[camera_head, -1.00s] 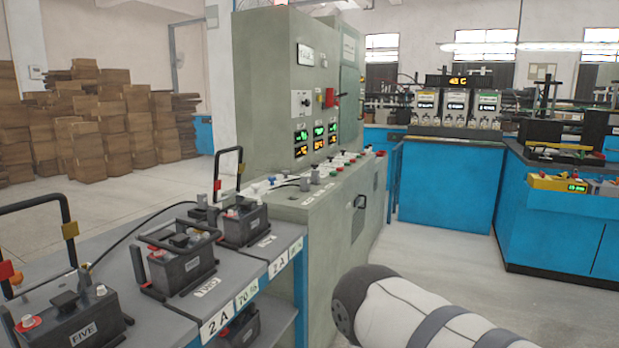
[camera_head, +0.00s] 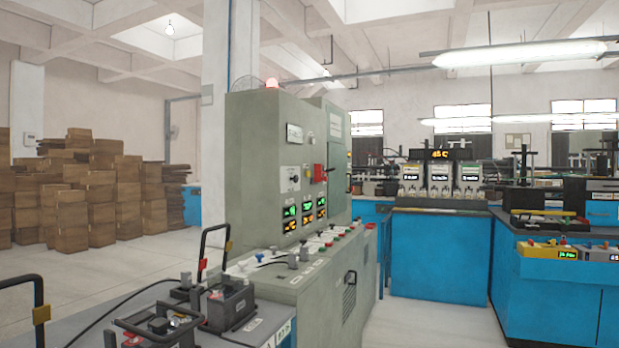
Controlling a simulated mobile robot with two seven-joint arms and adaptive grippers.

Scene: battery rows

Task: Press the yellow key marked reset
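A grey-green control cabinet (camera_head: 262,160) stands in the middle of the view, with green and orange displays (camera_head: 307,210) and a red switch on its front. Its sloped console (camera_head: 300,262) carries several small coloured buttons and knobs, among them red, green, white and blue ones. No key with a readable reset marking shows at this size. A yellow box (camera_head: 540,251) with a small green display sits on the blue bench at the right. Neither of my grippers is in view.
Black batteries (camera_head: 232,303) with handles and cables stand on a grey bench at the lower left. A blue cabinet (camera_head: 436,255) with several small units on top stands behind, and a blue bench (camera_head: 560,295) at the right. Floor shows between the console and these.

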